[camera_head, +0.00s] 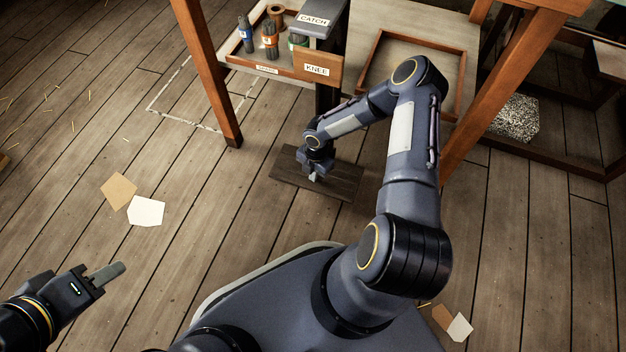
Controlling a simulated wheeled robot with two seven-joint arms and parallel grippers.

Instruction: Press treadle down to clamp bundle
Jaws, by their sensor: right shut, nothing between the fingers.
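The treadle appears to be the dark wooden plate (342,184) low on the floor under the front of the bench. My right gripper (315,179) points down over the middle of this plate. It is shut and empty, its tips at or very near the plate; I cannot tell if they touch it. My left gripper (108,271) is at the lower left, above the floor and far from the plate. Its fingers overlap in view, so I cannot tell if they are open. Banded bundles, including an orange-banded one (269,42), stand in a tray. No clamped bundle is clearly visible.
A grey block labelled CATCH (316,20) and a wooden board labelled KNEE (317,68) are above the plate. Bench legs (212,85) stand on both sides. Paper scraps (146,211) lie on the floor at left. A speckled block (516,117) sits at right.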

